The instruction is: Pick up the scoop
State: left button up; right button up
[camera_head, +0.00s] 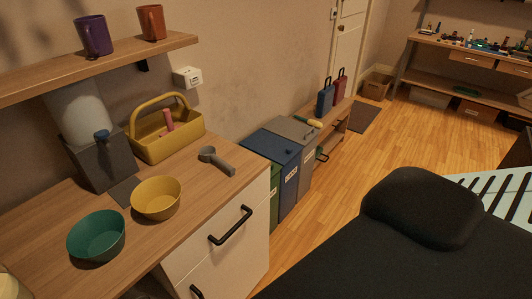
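A grey scoop (218,162) lies on the wooden counter (180,240). Its rounded head points to the back left and its handle runs toward the counter's front right edge. It is right of the yellow bowl and in front of the yellow caddy, apart from both. Nothing covers it. Neither of my grippers is in view.
A yellow caddy (167,135), a yellow bowl (157,198), a green bowl (97,236) and a dispenser (93,140) stand around the scoop. Two mugs sit on the shelf (110,61) above. Bins (274,160) stand beyond the counter. A dark form (420,210) fills the lower right.

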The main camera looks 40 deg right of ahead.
aim_at(207, 154)
jog(key=z, duration=0.8)
jog(key=l+u, duration=0.1)
jog(key=u, duration=0.3)
jog(key=i+l+u, duration=0.15)
jog(key=u, duration=0.2)
jog(key=l+u, duration=0.15)
jog(key=u, duration=0.25)
jog(key=l+u, duration=0.25)
jog(key=l, duration=0.2)
jog(key=l+u, duration=0.25)
jog(key=l, duration=0.2)
jog(key=l+u, duration=0.3)
jog(key=l, duration=0.6)
jog(key=k+l, duration=0.1)
jog(key=l, duration=0.8)
jog(key=k+l, duration=0.15)
jog(key=l, duration=0.25)
jog(key=l+u, duration=0.1)
jog(key=l, duration=0.35)
jog(key=k+l, duration=0.15)
jog(key=l, duration=0.3)
